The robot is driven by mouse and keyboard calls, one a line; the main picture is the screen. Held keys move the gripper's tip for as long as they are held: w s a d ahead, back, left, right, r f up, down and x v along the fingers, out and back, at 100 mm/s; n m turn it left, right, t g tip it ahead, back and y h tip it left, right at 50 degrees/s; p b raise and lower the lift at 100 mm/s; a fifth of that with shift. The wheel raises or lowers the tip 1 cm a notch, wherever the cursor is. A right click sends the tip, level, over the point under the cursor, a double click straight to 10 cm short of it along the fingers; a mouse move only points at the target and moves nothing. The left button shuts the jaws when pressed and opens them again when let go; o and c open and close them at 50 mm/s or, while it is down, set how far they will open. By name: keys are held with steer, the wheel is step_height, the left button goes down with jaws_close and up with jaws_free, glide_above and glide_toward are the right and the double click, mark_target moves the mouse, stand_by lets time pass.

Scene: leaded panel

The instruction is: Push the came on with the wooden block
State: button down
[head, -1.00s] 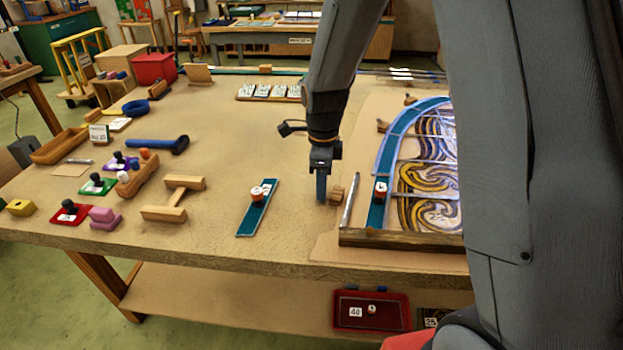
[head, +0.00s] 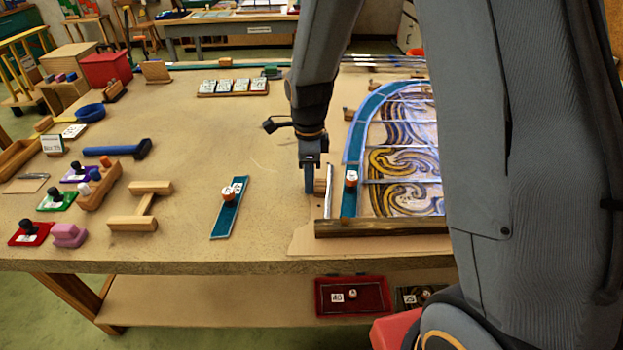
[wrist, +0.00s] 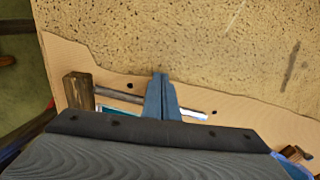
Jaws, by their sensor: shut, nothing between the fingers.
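The came (head: 329,190) is a thin silver strip on the board, left of the teal glass edge strip (head: 349,196), with a narrow gap between them. It also shows in the wrist view (wrist: 195,112), partly behind the fingers. The small wooden block (head: 320,186) is against or very near the came's left side. My gripper (head: 309,186) is shut, fingers pointing down, just left of the block; I cannot tell whether they touch. In the wrist view the fingers (wrist: 162,98) hide the block. The leaded panel (head: 400,165) has swirled glass; my arm covers its right part.
A dark wooden batten (head: 380,227) runs along the panel's near edge. A loose teal strip (head: 229,208) with a numbered knob lies to the left. A wooden H-shaped piece (head: 146,205) and a blue-handled tool (head: 118,149) lie farther left. Bare tabletop lies between.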

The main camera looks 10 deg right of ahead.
steer(key=shift+a, duration=0.1)
steer(key=shift+w+a, duration=0.1)
steer(key=shift+a, duration=0.4)
steer(key=a, duration=0.3)
steer(key=shift+w+a+r, duration=0.15)
steer(key=shift+w+r, duration=0.25)
step_height(320, 180, up, 9)
steer(key=b, duration=0.2)
steer(key=shift+s, duration=0.15)
steer(key=shift+r, duration=0.1)
